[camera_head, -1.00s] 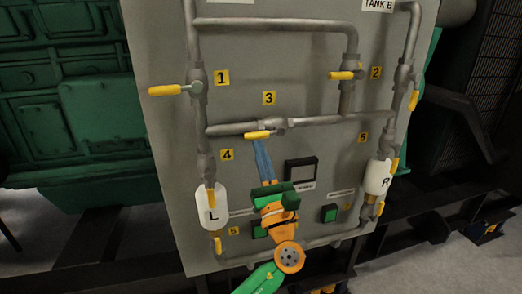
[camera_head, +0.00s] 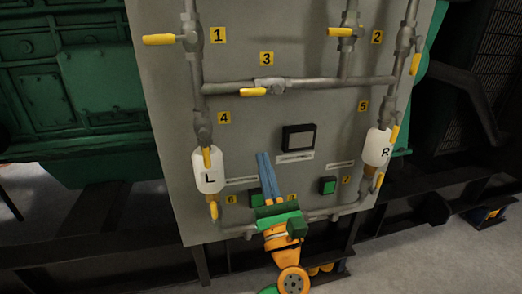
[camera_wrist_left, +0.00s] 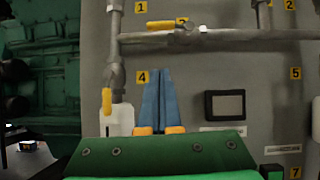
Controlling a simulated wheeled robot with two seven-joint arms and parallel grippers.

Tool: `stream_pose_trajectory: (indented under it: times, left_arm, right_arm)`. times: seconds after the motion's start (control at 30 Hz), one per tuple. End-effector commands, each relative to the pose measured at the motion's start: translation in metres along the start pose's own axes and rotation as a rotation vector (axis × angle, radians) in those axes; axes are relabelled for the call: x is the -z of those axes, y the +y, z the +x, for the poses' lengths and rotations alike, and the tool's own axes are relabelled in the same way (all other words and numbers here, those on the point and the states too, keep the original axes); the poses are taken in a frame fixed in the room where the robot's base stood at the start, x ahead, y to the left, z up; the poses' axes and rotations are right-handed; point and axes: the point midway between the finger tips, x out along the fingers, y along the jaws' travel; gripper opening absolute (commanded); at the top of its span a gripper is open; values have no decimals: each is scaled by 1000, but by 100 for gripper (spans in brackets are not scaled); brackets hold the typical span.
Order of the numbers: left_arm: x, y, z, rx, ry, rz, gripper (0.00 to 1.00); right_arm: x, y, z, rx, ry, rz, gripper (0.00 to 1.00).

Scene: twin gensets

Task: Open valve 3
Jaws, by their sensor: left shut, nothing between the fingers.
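Valve 3 (camera_head: 270,85) sits on the upper horizontal grey pipe, below its yellow "3" label (camera_head: 266,58). Its yellow handle (camera_head: 253,91) points left, roughly along the pipe. The handle also shows at the top of the left wrist view (camera_wrist_left: 162,24). My left gripper (camera_head: 263,155) is in front of the panel, below valve 3 and apart from its handle. Its blue fingers are together, point up and hold nothing; they show in the left wrist view (camera_wrist_left: 159,72) too. My right gripper is not in view.
The grey panel (camera_head: 165,130) carries other yellow-handled valves, including valve 1 (camera_head: 158,39) and valve 2 (camera_head: 340,32). White cylinders L (camera_head: 208,177) and R (camera_head: 376,150) flank the lower panel. A dark display (camera_head: 299,138) is between them. Dark rails (camera_head: 100,247) run below.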

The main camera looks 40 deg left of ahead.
Motion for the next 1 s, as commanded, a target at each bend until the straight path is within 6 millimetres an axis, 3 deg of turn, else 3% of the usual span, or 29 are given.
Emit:
stream_pose_trajectory:
  times: [0.07,0.17,0.27,0.4,0.5,0.6,0.73,0.87,1.0]
  left_arm:
    - [0,0,-6,0,3,-18,0]
    - [-9,-2,-2,-8,19,-276,0]
    - [-29,-7,14,-28,48,-890,0]
    - [-64,-9,35,-66,61,-1903,0]
    - [-85,-6,46,-82,51,-2492,0]
    - [-99,-3,53,-85,41,-2884,0]
    - [-107,-1,58,-83,34,-3094,0]
    - [-109,-2,76,-81,34,-3107,0]
    - [-110,-2,107,-79,33,-3103,0]
  right_arm:
    - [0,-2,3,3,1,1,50]
    - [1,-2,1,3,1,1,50]
    - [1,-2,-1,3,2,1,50]
    - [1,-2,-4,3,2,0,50]
    - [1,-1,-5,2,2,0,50]
    - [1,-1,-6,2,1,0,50]
    - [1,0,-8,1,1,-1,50]
    - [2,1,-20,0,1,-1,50]
    - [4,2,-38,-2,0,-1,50]
